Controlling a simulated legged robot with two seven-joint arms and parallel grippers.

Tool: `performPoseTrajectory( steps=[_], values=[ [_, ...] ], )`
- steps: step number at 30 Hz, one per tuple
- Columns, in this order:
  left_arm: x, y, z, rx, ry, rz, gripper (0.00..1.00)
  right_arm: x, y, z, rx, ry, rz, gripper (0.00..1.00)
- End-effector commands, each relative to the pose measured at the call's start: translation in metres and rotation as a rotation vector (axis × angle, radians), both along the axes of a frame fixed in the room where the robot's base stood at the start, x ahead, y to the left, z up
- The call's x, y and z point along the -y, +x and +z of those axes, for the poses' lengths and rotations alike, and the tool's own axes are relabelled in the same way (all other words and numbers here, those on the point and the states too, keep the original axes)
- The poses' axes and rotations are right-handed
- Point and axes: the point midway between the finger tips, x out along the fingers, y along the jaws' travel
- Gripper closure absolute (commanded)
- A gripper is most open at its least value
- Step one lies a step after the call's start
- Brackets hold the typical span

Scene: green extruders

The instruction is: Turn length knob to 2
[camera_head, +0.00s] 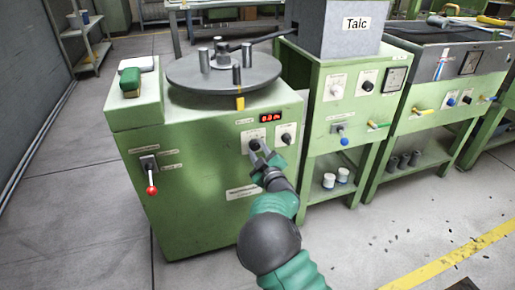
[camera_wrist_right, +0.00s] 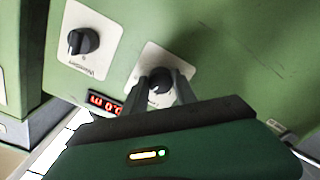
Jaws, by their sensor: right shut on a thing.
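The green extruder cabinet (camera_head: 205,185) has two black knobs on white plates on its front. My right gripper (camera_head: 256,148) is at the left of these knobs in the head view. In the right wrist view the gripper (camera_wrist_right: 158,88) has its fingers on both sides of a black knob (camera_wrist_right: 160,76) and is shut on it. The other black knob (camera_head: 287,138) is free; it also shows in the right wrist view (camera_wrist_right: 83,41). My left gripper is not in view.
A round grey turntable (camera_head: 224,72) with upright pegs tops the cabinet. A red-tipped lever (camera_head: 151,176) sticks out at the front left. A Talc hopper machine (camera_head: 331,105) stands close on the right.

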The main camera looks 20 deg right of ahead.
Motion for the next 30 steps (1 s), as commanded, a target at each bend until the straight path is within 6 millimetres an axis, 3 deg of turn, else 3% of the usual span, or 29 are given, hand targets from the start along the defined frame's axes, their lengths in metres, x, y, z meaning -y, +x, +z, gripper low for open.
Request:
performPoseTrajectory(
  steps=[15,30],
  values=[
    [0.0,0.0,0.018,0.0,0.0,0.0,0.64,-0.003,0.0,-0.002,0.009,-0.454,0.007,1.0],
    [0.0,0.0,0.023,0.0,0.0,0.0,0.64,-0.003,-0.001,-0.004,0.015,-0.643,0.009,1.0]
  ],
)
